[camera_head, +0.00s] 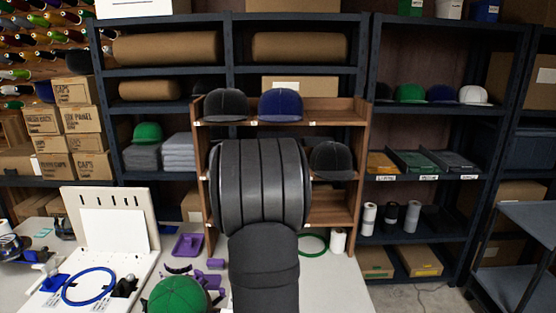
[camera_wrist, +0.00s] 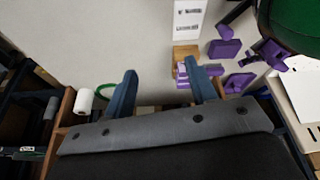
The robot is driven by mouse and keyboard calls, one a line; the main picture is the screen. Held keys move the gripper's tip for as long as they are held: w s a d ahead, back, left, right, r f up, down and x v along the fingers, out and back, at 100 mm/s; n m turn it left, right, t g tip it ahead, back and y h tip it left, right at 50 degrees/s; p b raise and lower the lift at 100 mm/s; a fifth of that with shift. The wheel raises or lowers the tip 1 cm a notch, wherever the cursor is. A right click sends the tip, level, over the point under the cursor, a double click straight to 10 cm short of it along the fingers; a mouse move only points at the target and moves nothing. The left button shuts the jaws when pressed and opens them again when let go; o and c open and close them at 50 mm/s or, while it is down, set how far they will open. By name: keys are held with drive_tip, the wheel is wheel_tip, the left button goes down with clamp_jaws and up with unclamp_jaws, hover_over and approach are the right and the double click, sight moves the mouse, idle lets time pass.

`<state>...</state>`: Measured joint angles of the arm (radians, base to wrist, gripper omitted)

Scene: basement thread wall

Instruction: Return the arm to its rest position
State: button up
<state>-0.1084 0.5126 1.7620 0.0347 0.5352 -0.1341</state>
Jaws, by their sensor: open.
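My gripper (camera_wrist: 162,92) shows in the wrist view with its two blue-grey fingers apart and nothing between them. It hangs over the pale table (camera_wrist: 110,40). In the head view my dark arm fills the middle, in front of the wooden cap rack (camera_head: 330,112), and hides the gripper and part of the rack. A green cap (camera_head: 178,295) sits on the table just left of my arm in the head view. It also shows at the top right of the wrist view (camera_wrist: 300,25).
Purple parts (camera_head: 207,281) and a purple tray (camera_head: 187,246) lie left of my arm. A white board (camera_head: 112,232) and a blue hoop (camera_head: 90,286) are further left. A white roll (camera_head: 337,240) stands right of my arm. The table's front right is clear.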

drive_tip(key=w+a+r+n, duration=0.1)
drive_tip(key=w+a+r, duration=0.2)
drive_tip(key=a+r, duration=0.4)
drive_tip(key=a, duration=0.4)
drive_tip(key=shift+n, duration=0.3)
